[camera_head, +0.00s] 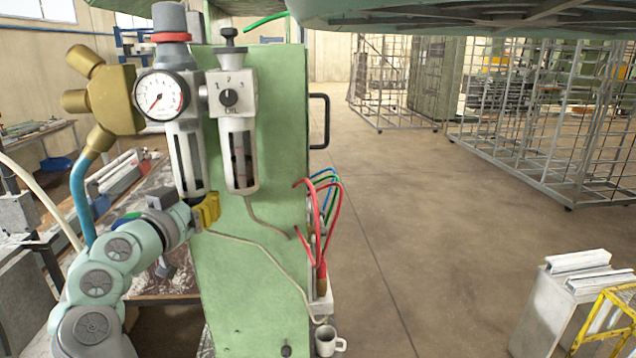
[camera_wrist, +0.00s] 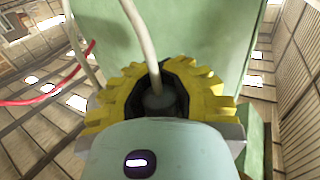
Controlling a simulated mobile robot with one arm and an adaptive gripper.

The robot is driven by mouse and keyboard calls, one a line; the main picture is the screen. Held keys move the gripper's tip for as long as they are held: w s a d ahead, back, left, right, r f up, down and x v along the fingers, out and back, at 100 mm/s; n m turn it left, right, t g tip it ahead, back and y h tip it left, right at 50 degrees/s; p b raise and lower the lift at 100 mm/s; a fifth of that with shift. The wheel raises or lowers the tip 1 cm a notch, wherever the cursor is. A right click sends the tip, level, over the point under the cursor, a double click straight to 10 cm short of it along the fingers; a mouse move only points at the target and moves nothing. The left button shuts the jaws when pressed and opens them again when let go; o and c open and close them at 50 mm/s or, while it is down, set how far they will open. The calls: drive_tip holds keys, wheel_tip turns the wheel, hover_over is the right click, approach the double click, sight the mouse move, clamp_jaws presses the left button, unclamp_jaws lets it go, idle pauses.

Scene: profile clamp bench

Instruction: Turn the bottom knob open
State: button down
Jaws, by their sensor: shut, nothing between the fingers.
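My gripper (camera_head: 207,211) has yellow ribbed fingers and is at the bottom of the left filter bowl (camera_head: 187,160), beside the green column. In the wrist view its fingers (camera_wrist: 160,72) curve around a dark round bottom knob (camera_wrist: 158,102), with a pale tube (camera_wrist: 147,45) running up from its middle. The fingertips come close together behind the tube. I cannot tell whether the fingers touch the knob. In the head view the fingers and the bowl mostly hide the knob.
A pressure gauge (camera_head: 161,95) and a numbered dial (camera_head: 229,97) sit above. A second bowl (camera_head: 240,160) hangs to the right. The green column (camera_head: 255,290) stands close behind. Red hoses (camera_head: 313,215) and a cup (camera_head: 328,342) are at its right side. A brass fitting (camera_head: 110,98) is at left.

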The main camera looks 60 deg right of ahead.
drive_tip(key=c, duration=1.5)
unclamp_jaws()
drive_tip(key=shift+a+r, duration=0.1)
drive_tip(key=shift+a, duration=0.1)
drive_tip(key=o, duration=0.8)
drive_tip(key=shift+d, duration=0.1)
drive_tip(key=shift+c, duration=0.2)
drive_tip(key=v, duration=1.2)
drive_tip(key=shift+w, duration=0.1)
